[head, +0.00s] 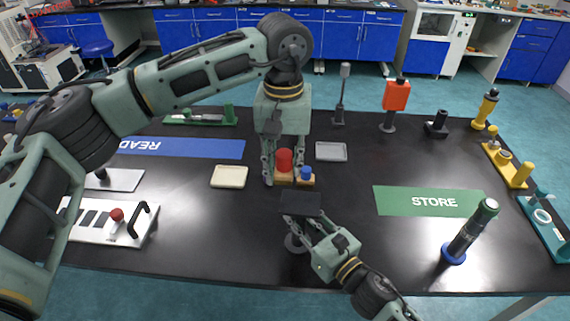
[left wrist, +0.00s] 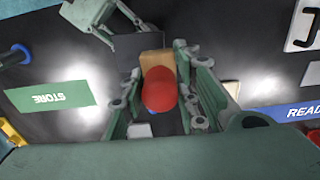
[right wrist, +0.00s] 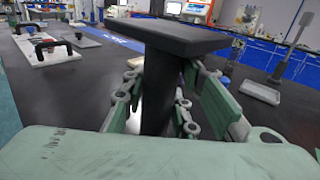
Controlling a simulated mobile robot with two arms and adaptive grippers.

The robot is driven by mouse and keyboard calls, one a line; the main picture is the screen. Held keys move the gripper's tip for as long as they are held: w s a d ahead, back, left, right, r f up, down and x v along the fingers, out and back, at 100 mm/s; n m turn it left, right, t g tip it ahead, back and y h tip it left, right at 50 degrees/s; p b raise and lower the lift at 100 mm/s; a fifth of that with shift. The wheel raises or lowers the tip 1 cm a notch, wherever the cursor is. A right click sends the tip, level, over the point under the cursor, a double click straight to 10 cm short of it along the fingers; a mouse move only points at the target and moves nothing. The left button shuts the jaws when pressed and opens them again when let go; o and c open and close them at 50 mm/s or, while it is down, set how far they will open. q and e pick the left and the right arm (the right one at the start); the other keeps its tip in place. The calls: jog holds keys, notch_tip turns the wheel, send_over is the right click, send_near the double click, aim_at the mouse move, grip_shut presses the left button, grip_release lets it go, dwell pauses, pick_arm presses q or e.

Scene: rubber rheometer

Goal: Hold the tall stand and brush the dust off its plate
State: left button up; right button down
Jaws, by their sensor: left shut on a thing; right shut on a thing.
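The tall stand has a flat black plate (head: 301,204) on a dark column, which shows in the right wrist view (right wrist: 158,95), and a round foot (head: 296,243). My right gripper (head: 300,222) is shut on the column, just below the plate. I cannot make out dust on the plate. My left gripper (head: 284,170) points down behind the stand, its fingers on either side of a red round-topped piece (head: 284,158), which also shows in the left wrist view (left wrist: 158,92). It is shut on this piece, at a wooden block (left wrist: 156,62). No bristles can be seen.
A blue-topped piece (head: 306,172) is close beside the red one. A cream tray (head: 229,177) and a grey tray (head: 330,152) flank the left gripper. A dark green-capped cylinder (head: 468,234) stands at the front right.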

jog(key=c, duration=1.3)
grip_release()
jog(key=shift+c, duration=0.2)
jog(key=v, duration=1.2)
